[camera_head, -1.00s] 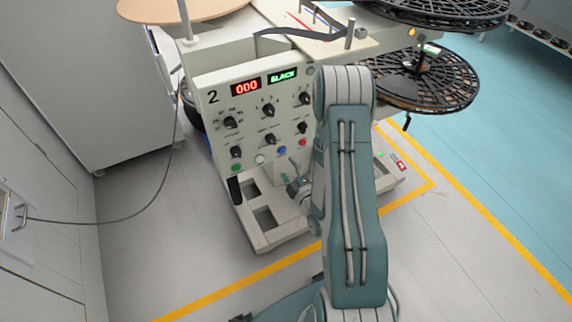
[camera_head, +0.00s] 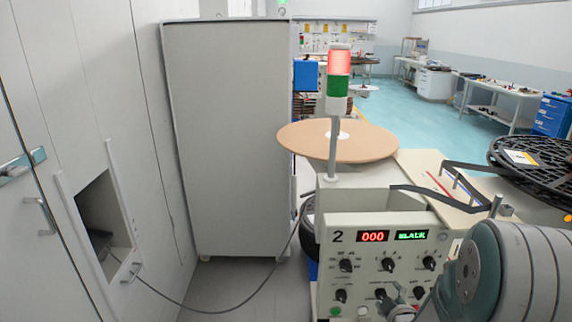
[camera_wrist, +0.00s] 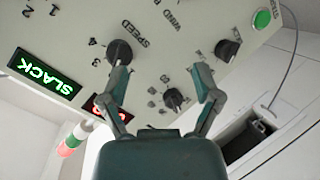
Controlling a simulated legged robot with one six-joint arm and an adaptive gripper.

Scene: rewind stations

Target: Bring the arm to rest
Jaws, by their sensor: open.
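My gripper (camera_wrist: 160,78) is open and empty in the wrist view, its two fingers spread in front of the station 2 control panel (camera_wrist: 180,30). The left fingertip overlaps the lower edge of the speed knob (camera_wrist: 120,52) in the picture; I cannot tell whether they touch. Another knob (camera_wrist: 174,98) shows between the fingers, and a third knob (camera_wrist: 227,48) is beyond the right fingertip. In the head view, part of my gripper (camera_head: 402,308) shows low in front of the panel, with my arm link at the lower right; the fingertips are not clear there.
A green SLACK display (camera_head: 411,235) and red 000 display (camera_head: 373,236) are lit. A signal tower (camera_head: 338,78) with its red section bright stands behind. A grey cabinet (camera_head: 226,140) is left, a dark reel (camera_head: 540,160) right. A cable (camera_head: 240,306) trails from a wall opening (camera_head: 100,222).

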